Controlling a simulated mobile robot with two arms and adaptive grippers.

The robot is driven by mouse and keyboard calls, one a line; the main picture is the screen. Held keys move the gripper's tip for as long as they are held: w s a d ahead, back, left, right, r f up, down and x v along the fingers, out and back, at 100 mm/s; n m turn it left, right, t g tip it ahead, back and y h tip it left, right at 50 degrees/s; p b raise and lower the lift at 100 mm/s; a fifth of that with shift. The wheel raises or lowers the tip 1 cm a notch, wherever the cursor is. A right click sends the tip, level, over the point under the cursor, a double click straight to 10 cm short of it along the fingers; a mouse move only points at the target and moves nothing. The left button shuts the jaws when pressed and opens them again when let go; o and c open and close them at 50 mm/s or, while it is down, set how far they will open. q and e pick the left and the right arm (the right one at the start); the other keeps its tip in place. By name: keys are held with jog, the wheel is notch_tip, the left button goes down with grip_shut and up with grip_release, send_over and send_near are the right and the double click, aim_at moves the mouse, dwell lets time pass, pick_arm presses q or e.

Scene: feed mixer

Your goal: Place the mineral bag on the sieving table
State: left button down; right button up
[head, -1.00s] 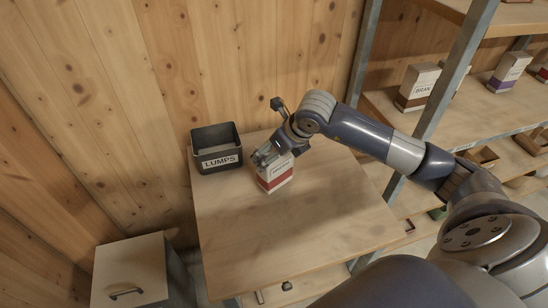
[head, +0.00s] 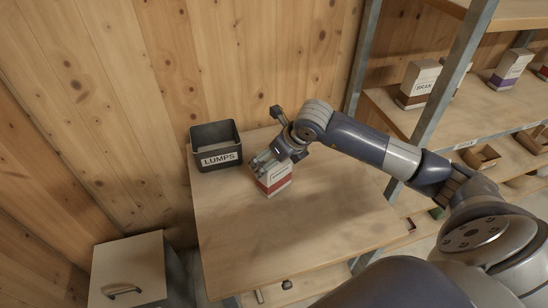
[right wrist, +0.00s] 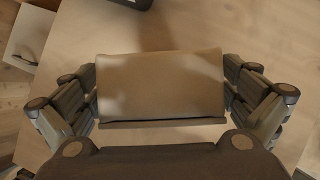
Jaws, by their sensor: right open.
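The mineral bag (head: 274,180), white with a red band at its base, stands upright on the wooden sieving table (head: 290,235), just right of the lumps bin. Its label is too small to read surely. My right gripper (head: 262,160) is at the top of the bag, with its fingers open. In the right wrist view the bag's pale top (right wrist: 160,85) lies between the two open fingers, with a slim gap on either side. My left gripper is not in view.
A dark bin marked LUMPS (head: 217,158) stands at the table's back left corner. Shelves at the right hold a BRAN bag (head: 418,85) and a purple-banded bag (head: 508,72). A grey cabinet (head: 130,265) stands at lower left. The table's front is clear.

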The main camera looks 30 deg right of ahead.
jog(key=shift+r, duration=0.1)
jog(key=b+v, duration=0.1)
jog(key=v, duration=1.1)
jog(key=shift+b, duration=0.4)
jog(key=shift+a, duration=0.1)
